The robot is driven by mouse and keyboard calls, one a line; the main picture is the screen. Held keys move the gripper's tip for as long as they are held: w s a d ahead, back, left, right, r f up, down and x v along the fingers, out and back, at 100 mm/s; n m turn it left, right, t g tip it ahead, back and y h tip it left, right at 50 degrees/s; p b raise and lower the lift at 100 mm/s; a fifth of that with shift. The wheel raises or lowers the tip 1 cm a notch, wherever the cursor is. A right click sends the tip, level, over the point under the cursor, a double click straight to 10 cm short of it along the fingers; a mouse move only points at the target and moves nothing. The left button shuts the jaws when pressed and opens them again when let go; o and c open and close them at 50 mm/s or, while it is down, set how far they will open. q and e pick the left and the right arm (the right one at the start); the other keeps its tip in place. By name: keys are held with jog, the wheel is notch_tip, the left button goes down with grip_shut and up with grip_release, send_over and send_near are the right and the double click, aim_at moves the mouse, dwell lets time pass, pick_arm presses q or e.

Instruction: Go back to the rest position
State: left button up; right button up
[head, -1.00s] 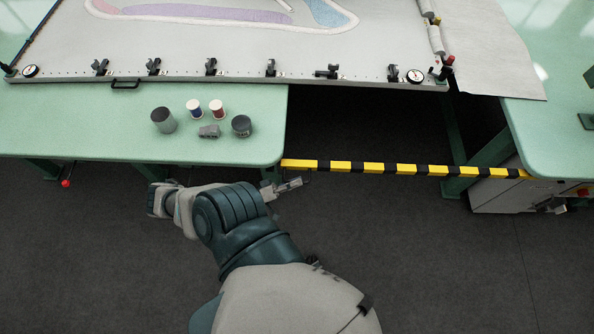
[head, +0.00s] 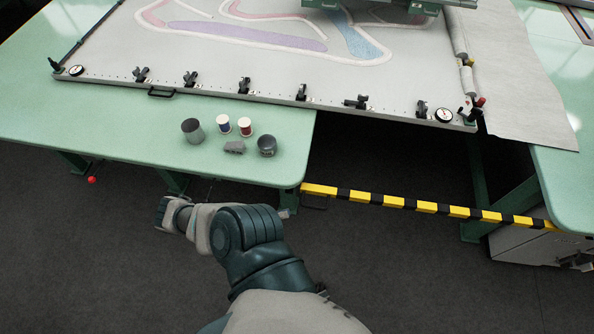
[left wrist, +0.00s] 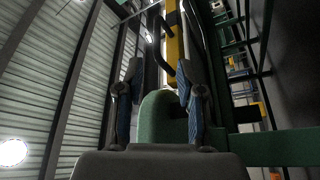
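My left arm comes up from the bottom of the head view and bends below the front edge of the green table (head: 90,125). My right gripper is in neither view.
A grey cup (head: 193,131), two thread spools (head: 234,125), a grey block (head: 234,147) and a dark round container (head: 267,146) stand near the table's front edge. A clamped tufting frame (head: 200,84) lies behind. A yellow-black bar (head: 430,207) spans the gap rightward.

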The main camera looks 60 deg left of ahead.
pick_arm(q)
jog(key=w+d+f+m+g+y, duration=0.2)
jog(key=d+f+g, duration=0.3)
jog(key=f, duration=0.5)
jog(key=w+d+f+m+g+y, duration=0.25)
jog(key=d+f, duration=0.35)
jog(key=f, duration=0.4)
jog(key=s+d+f+m+g+y, duration=0.1)
jog(key=s+d+f+m+g, duration=0.4)
jog(key=d+g, duration=0.4)
notch_tip(320, 180, down, 2)
jog(key=shift+d+f+m+g+y, duration=0.15)
jog(key=shift+d+m+g+y, duration=0.2)
jog(key=shift+m+g, duration=0.25)
dwell(0.8)
jog(key=shift+o, duration=0.4)
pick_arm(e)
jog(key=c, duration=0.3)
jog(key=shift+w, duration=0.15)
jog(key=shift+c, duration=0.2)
